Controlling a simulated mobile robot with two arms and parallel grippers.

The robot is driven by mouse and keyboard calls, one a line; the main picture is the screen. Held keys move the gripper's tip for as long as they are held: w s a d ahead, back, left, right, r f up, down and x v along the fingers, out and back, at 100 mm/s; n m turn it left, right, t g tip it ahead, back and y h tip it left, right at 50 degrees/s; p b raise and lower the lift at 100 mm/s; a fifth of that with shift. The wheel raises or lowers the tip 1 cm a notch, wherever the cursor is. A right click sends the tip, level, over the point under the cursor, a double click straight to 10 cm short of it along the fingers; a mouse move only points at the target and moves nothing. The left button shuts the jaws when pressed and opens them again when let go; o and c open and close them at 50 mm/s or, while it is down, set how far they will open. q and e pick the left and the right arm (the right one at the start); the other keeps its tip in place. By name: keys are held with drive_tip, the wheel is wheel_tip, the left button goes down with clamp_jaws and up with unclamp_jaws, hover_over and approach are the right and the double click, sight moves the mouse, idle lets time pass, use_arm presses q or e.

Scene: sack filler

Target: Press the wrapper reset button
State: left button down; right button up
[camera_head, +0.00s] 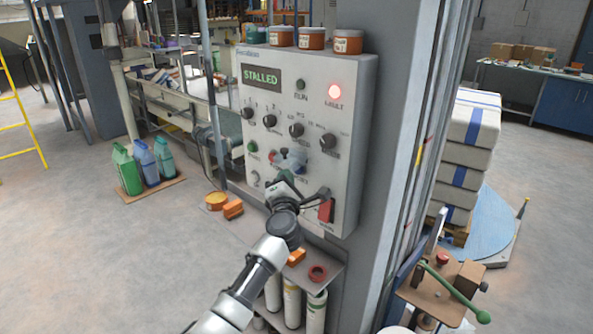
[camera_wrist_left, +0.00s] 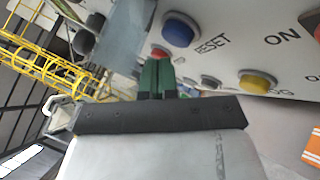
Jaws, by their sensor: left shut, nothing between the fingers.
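A grey control panel (camera_head: 312,95) carries a display reading STALLED (camera_head: 261,78) and a lit red lamp (camera_head: 335,91). In the left wrist view a blue button (camera_wrist_left: 181,29) has the word RESET beside it. A red button (camera_wrist_left: 159,52) sits close by, partly hidden behind my fingertips. My left gripper (camera_head: 284,180) is in front of the panel's lower part, and its closed green fingers (camera_wrist_left: 157,76) point at the panel. The fingertips appear just below and left of the blue button in the wrist view. I cannot tell whether they touch the panel.
A yellow button (camera_wrist_left: 257,82) sits right of my fingers. A red-handled switch (camera_head: 326,210) is at the panel's lower right. Orange jars (camera_head: 312,38) stand on top. A shelf (camera_head: 240,235) juts out below the panel with orange items. Green and blue jugs (camera_head: 143,160) stand on the left floor.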

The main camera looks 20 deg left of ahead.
idle(0.8)
use_arm(q)
drive_tip(key=shift+w+d, duration=0.15)
drive_tip(key=shift+w, duration=0.25)
drive_tip(key=shift+w+d+b, duration=0.15)
drive_tip(key=shift+w+b, duration=0.15)
drive_tip(key=shift+w, duration=0.15)
idle(0.7)
drive_tip(key=shift+s, duration=0.1)
drive_tip(key=shift+s+a+p, duration=0.3)
drive_tip(key=shift+s+p, duration=0.5)
